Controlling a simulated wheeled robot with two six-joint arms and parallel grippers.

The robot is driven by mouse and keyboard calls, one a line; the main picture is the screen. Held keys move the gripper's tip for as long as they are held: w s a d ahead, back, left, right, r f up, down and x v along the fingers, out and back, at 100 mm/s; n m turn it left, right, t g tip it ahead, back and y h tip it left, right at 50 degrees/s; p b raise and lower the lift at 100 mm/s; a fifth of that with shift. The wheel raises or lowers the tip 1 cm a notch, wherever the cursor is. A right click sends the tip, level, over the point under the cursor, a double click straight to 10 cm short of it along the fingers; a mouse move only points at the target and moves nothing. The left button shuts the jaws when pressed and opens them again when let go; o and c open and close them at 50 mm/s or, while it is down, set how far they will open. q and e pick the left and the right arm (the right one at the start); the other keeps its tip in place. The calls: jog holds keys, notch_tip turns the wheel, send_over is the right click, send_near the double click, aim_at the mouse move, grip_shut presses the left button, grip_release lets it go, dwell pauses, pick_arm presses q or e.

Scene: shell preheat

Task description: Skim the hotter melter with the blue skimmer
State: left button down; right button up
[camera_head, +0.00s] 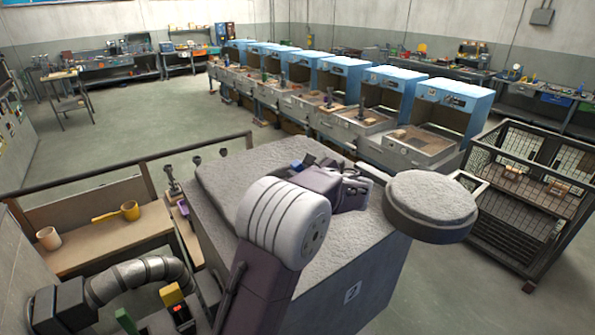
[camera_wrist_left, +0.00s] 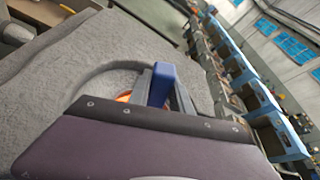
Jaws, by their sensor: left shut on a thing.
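The melter (camera_head: 235,175) is a big grey block with a rough top, in the middle of the head view. Its round grey lid (camera_head: 430,195) is swung out to the right. In the left wrist view a round opening in the top (camera_wrist_left: 95,82) shows an orange glow. My left gripper (camera_head: 309,164) is over the melter top, shut on the blue skimmer (camera_wrist_left: 161,82). The skimmer's blue handle stands up between the grey fingers, and it also shows in the head view (camera_head: 297,164). The skimmer's lower end is hidden. My right gripper is out of view.
A wooden shelf at left holds a yellow ladle (camera_head: 130,210) and a tan cup (camera_head: 48,238). A wire cage (camera_head: 515,205) stands at right. A row of blue-hooded benches (camera_head: 400,90) runs behind the melter.

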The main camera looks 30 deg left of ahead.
pick_arm(q)
jog(key=w+a, duration=0.2)
jog(key=a, duration=0.3)
jog(key=shift+w+a+r+p, duration=0.15)
jog(key=shift+a+r+p, duration=0.05)
jog(key=shift+a+p, duration=0.15)
jog(key=s+b, duration=0.1)
jog(key=s+a+b, duration=0.1)
jog(key=s, duration=0.1)
jog(key=s+b, duration=0.1)
jog(key=shift+s+a, duration=0.15)
jog(key=shift+a, duration=0.2)
dwell(0.4)
